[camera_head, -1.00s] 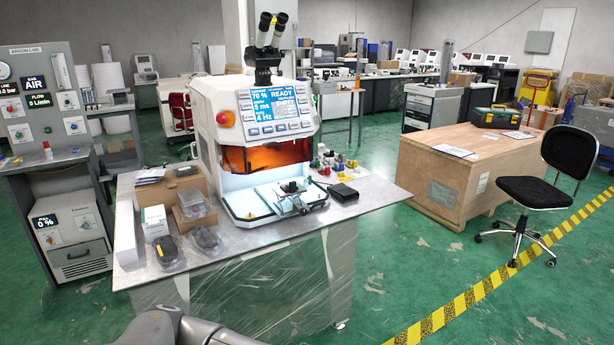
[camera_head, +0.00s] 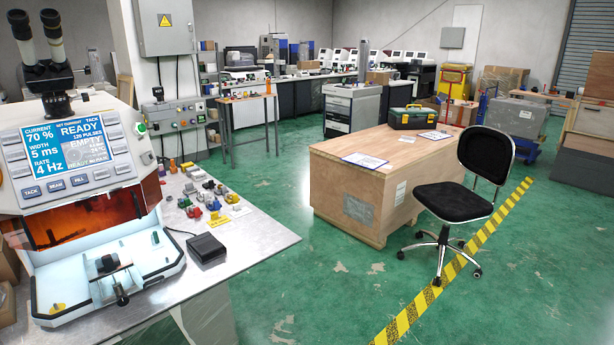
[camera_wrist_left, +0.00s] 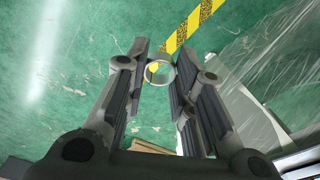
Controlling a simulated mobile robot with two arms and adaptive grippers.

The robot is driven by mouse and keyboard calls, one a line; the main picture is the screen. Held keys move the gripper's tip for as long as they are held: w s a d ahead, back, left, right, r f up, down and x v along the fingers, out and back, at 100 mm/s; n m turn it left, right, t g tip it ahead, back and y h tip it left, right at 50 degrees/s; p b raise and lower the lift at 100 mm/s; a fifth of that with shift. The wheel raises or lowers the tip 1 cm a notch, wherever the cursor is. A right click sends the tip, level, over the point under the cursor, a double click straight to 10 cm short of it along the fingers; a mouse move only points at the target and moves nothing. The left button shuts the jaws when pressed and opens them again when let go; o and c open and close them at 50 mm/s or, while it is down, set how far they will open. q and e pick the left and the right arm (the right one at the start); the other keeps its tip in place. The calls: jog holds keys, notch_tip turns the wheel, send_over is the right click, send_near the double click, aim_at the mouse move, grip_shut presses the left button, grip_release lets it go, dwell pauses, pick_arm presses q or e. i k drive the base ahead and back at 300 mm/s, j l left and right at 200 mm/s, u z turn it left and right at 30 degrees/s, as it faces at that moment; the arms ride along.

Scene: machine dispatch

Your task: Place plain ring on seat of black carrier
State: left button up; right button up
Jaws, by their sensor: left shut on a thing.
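The plain ring (camera_wrist_left: 172,74), a thin pale grey band, is between the fingertips of my left gripper (camera_wrist_left: 158,66) in the left wrist view. The fingers are shut on its two sides and the floor shows through its hole. In the head view neither of my grippers shows. A small black piece (camera_head: 107,264) stands on a fixture in the open lit chamber of the white machine (camera_head: 85,170). It may be the black carrier, but I cannot tell for sure. Its seat is too small to make out.
Several small coloured pieces (camera_head: 205,200) stand on the grey tabletop (camera_head: 262,238) right of the machine, near a black box (camera_head: 206,248). A wooden crate (camera_head: 345,190) and a black chair (camera_head: 452,200) stand beyond. The green floor between is clear.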

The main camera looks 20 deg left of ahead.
aim_at(106, 256)
jog(key=i+u, duration=0.3)
jog(key=u, duration=0.15)
jog(key=i+l+u, duration=0.15)
jog(key=i+u, duration=0.25)
jog(key=i+l+u, duration=0.15)
jog(key=u, duration=0.3)
jog(key=i+l+u, duration=0.25)
jog(key=u, duration=0.15)
jog(key=l, duration=0.1)
